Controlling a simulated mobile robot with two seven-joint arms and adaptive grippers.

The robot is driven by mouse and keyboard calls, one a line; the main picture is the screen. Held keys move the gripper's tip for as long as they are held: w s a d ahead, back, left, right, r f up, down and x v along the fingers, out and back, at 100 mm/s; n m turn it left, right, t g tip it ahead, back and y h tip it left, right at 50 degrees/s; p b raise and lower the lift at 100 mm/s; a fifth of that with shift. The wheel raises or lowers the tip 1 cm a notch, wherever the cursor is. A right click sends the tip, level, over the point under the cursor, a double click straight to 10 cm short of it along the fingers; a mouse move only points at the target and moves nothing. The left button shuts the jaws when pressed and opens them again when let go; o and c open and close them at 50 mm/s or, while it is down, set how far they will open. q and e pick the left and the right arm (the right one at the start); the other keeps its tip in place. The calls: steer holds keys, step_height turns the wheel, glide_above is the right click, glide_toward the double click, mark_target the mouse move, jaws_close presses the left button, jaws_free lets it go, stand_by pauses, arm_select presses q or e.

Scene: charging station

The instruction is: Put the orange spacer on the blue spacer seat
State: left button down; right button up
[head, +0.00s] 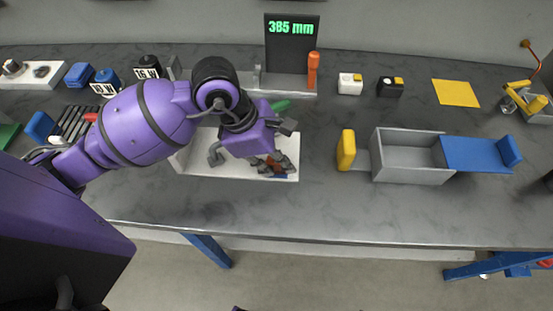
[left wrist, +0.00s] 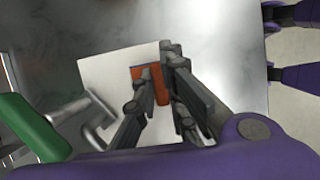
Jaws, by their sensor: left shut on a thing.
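My left gripper (head: 273,167) reaches down over the right part of a white plate (head: 235,172) and is shut on the orange spacer (head: 271,160). In the left wrist view the orange spacer (left wrist: 160,88) shows between the dark fingers (left wrist: 158,82), over the white plate (left wrist: 100,67). A small patch of blue, which looks like the blue spacer seat (head: 281,176), shows just below the fingertips in the head view. The fingers hide most of it, and I cannot tell whether the spacer touches it. My right gripper is not in view.
A grey clamp (head: 215,155) and a green part (head: 281,105) are close to the gripper. A grey box (head: 405,173) with a blue slide and a yellow block (head: 346,150) stand to the right. A display reading 385 mm (head: 291,42) stands behind. The front table strip is clear.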

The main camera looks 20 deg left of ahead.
arm_select(q)
steer(key=c, duration=1.8)
jaws_free()
steer(key=v, duration=1.2)
steer(key=shift+r+p, duration=0.1)
steer(key=shift+p, duration=0.2)
